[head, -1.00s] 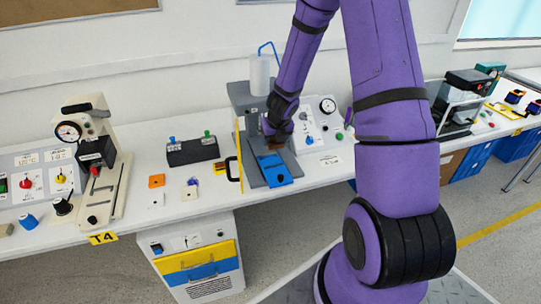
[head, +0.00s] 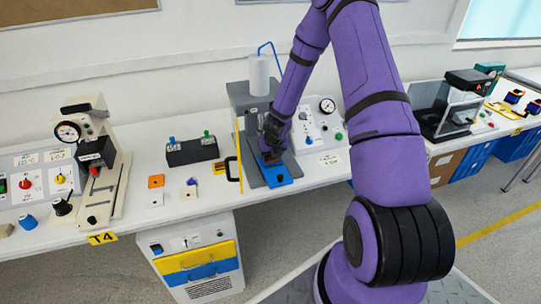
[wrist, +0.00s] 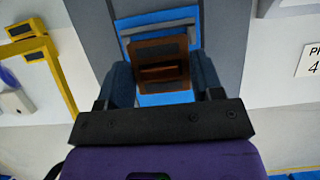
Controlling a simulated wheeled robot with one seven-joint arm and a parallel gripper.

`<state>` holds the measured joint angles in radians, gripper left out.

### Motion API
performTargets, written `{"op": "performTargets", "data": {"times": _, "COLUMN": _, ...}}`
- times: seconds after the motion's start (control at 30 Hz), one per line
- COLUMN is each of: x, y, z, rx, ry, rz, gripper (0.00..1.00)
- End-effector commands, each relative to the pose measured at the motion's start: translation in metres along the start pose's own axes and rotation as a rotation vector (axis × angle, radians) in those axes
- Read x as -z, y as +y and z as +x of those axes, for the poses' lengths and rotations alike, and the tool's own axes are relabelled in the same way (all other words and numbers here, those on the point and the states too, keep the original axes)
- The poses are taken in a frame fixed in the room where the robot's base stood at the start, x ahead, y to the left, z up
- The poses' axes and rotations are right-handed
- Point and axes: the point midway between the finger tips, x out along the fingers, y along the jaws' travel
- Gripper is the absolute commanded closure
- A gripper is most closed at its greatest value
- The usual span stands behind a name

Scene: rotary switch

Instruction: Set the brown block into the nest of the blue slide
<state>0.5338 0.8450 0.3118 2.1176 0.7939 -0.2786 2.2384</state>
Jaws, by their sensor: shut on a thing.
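The blue slide (head: 276,178) lies on the grey base of a press-like machine on the bench. It also shows in the wrist view (wrist: 160,19). My gripper (wrist: 163,85) is shut on the brown block (wrist: 160,62), with a finger on each side of it. In the wrist view the block is over the slide, with blue showing beyond and below it. In the head view my gripper (head: 270,154) is at the slide, and the block is mostly hidden by it. The nest is hidden, and I cannot tell whether the block touches the slide.
A yellow-edged guard with a black handle (head: 234,168) stands just left of the slide. The machine's grey column and white cylinder (head: 259,75) rise behind. A gauge panel (head: 318,125) is at the right.

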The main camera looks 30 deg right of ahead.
Motion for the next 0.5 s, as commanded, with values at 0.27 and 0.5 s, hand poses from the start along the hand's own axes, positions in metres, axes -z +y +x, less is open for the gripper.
{"op": "performTargets", "data": {"times": 0.27, "x": 0.0025, "y": 0.0, "z": 0.0118, "rx": 0.0, "ry": 0.0, "rz": 0.0, "gripper": 0.67}}
{"op": "performTargets", "data": {"times": 0.5, "x": 0.0036, "y": -0.0002, "z": 0.0135, "rx": -0.001, "ry": 0.001, "rz": 0.0, "gripper": 0.67}}
